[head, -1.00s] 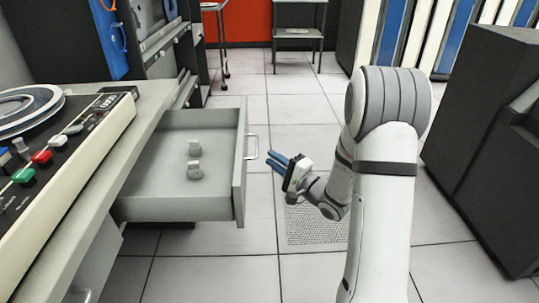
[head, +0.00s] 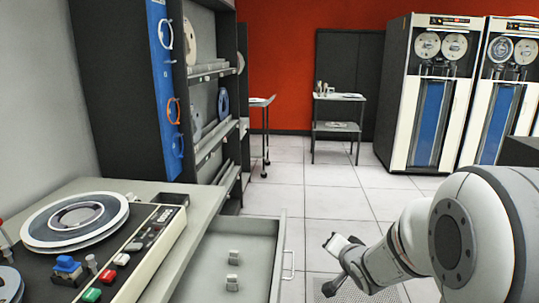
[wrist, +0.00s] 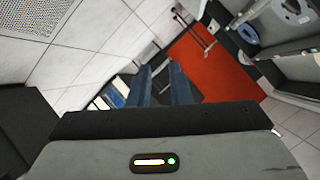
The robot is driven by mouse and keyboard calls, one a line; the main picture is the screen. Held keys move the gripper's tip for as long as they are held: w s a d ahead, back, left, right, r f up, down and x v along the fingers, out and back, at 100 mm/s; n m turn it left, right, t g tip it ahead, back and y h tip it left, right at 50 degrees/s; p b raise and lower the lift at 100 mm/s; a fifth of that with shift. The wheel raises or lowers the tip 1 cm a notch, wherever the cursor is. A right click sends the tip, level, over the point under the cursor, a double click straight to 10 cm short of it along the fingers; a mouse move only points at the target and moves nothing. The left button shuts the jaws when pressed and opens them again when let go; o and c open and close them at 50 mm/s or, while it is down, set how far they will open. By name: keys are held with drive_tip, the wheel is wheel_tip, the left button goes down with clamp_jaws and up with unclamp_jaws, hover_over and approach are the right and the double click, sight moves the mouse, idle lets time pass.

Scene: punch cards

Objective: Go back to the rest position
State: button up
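My gripper (wrist: 160,84) shows two blue fingers in the wrist view. They stand apart with a gap between them, and nothing is held. In the head view my arm is at the lower right, folded, with its wrist end to the right of the open drawer (head: 209,277) and clear of it. The fingers cannot be made out in the head view.
The pulled-out drawer holds two small grey pieces, one behind the other (head: 233,257). A console with a tape reel (head: 75,222) and coloured buttons is at left. A shelf rack (head: 212,100), small tables (head: 338,126) and tape cabinets (head: 430,100) stand behind. The tiled floor between is free.

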drive_tip(key=s+a+r+n+g+p, duration=0.1)
drive_tip(key=s+r+n+g+p, duration=0.2)
drive_tip(key=s, duration=1)
drive_tip(key=s+a+r+n+g+h+p, duration=0.1)
drive_tip(key=s+r+n+g+p, duration=0.3)
drive_tip(key=s+r+p, duration=0.8)
wheel_tip(320, 180, up, 4)
drive_tip(key=s+g, duration=0.1)
drive_tip(key=g, duration=0.1)
drive_tip(key=shift+s+a+f+g+h, duration=0.2)
drive_tip(key=shift+s+a+g+h, duration=0.1)
drive_tip(key=shift+s+g, duration=0.1)
drive_tip(key=shift+n, duration=0.3)
